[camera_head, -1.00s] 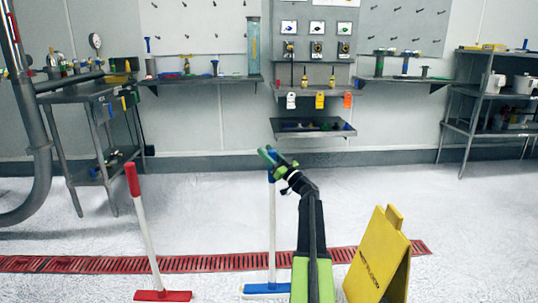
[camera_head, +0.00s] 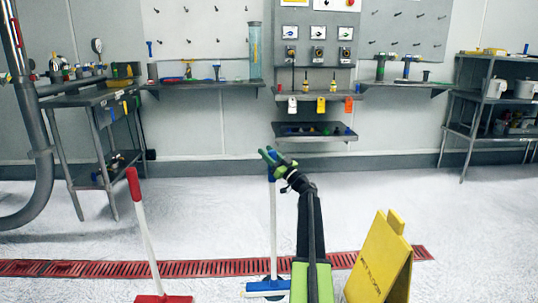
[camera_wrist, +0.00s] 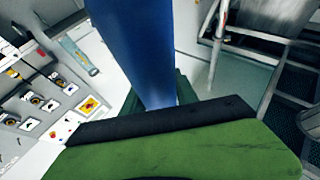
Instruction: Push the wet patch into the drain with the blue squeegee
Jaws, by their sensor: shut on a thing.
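The blue squeegee stands nearly upright, with a white pole (camera_head: 273,228) and a blue head (camera_head: 263,287) on the floor. My gripper (camera_head: 270,158) is shut on the blue grip at the top of the pole. In the wrist view the blue grip (camera_wrist: 140,45) runs between my green and black jaws. The drain (camera_head: 200,268) is a long red slotted grate crossing the floor just beyond the blue head. A small darker patch (camera_head: 284,297) shows at the right of the head and may be part of the wet patch; my arm hides the floor there.
A red squeegee (camera_head: 146,235) stands tilted at the left. A yellow floor sign (camera_head: 378,262) stands close at the right, over part of the drain. A metal table (camera_head: 85,98) and a rack (camera_head: 500,95) flank the room. The floor beyond the drain is clear.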

